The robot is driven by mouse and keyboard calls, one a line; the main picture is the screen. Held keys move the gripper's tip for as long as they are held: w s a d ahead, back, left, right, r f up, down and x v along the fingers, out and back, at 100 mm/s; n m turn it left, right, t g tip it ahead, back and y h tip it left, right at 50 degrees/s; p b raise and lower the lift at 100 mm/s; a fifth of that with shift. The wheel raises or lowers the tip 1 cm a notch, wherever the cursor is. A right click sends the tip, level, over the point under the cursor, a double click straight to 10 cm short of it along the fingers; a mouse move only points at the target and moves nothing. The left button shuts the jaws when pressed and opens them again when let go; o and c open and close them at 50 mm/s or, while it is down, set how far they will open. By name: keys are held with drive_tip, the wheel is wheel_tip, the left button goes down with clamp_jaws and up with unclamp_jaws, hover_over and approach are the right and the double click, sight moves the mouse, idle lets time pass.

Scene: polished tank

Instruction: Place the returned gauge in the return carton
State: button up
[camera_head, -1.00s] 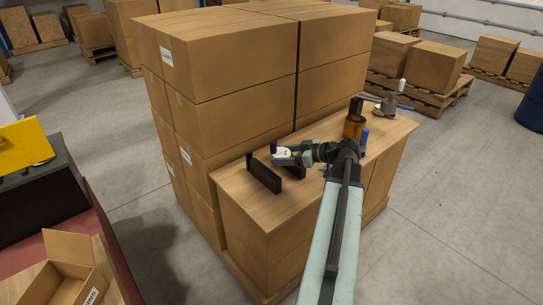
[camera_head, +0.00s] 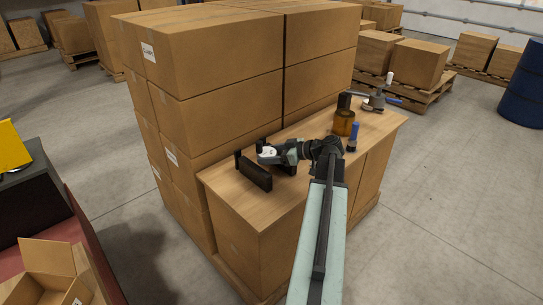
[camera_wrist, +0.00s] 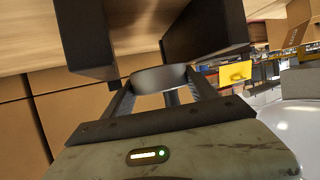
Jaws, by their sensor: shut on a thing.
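My gripper (camera_head: 268,152) is low over the wooden top of the near carton stack, beside two upright black plates (camera_head: 253,173). In the wrist view my gripper (camera_wrist: 160,88) is shut on a grey, rounded thing, which I take as the gauge (camera_wrist: 160,77). The black plates (camera_wrist: 205,30) stand close beyond it, one on each side; I cannot tell whether it touches them.
An amber jar (camera_head: 344,122), a blue-capped item (camera_head: 353,136) and a metal tool (camera_head: 377,101) stand on the wooden top (camera_head: 230,195). Tall stacked cartons (camera_head: 215,60) rise behind. A dark bench (camera_head: 32,195) is at left.

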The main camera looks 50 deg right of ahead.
drive_tip(key=shift+d+f+b, duration=0.1)
drive_tip(key=shift+f+b, duration=0.3)
drive_tip(key=shift+f, duration=0.1)
drive_tip(key=o, duration=1.7)
drive_tip(key=shift+r, duration=0.1)
drive_tip(key=shift+c, duration=0.2)
